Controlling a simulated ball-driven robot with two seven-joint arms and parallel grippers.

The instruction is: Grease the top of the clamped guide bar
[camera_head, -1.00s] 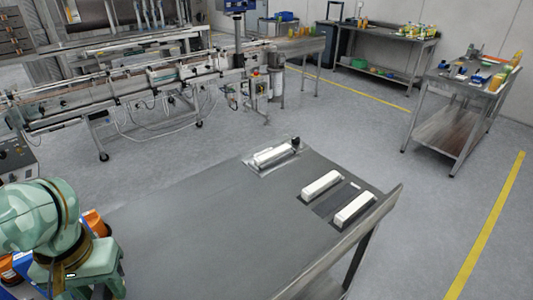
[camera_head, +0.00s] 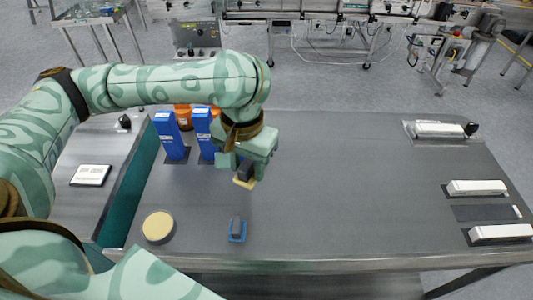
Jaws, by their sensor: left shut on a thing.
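My left gripper (camera_head: 247,168) points down over the middle-left of the table. It is shut on a small dark block with a pale yellow underside (camera_head: 244,182), held above the tabletop; the jaws hide part of it. A pale guide bar (camera_head: 438,129) lies on a plate at the table's far right, with a black knob (camera_head: 471,129) at its right end. It is well to the right of my gripper. A round tin with a pale yellow top (camera_head: 158,226) stands at the front left. My right gripper is not in view.
Two blue boxes (camera_head: 168,138) (camera_head: 202,132) stand behind and left of the gripper, with orange containers (camera_head: 183,115) behind. A small blue holder (camera_head: 237,236) with a grey block sits in front. Two white bars (camera_head: 477,188) (camera_head: 500,233) lie at right. The table's middle is clear.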

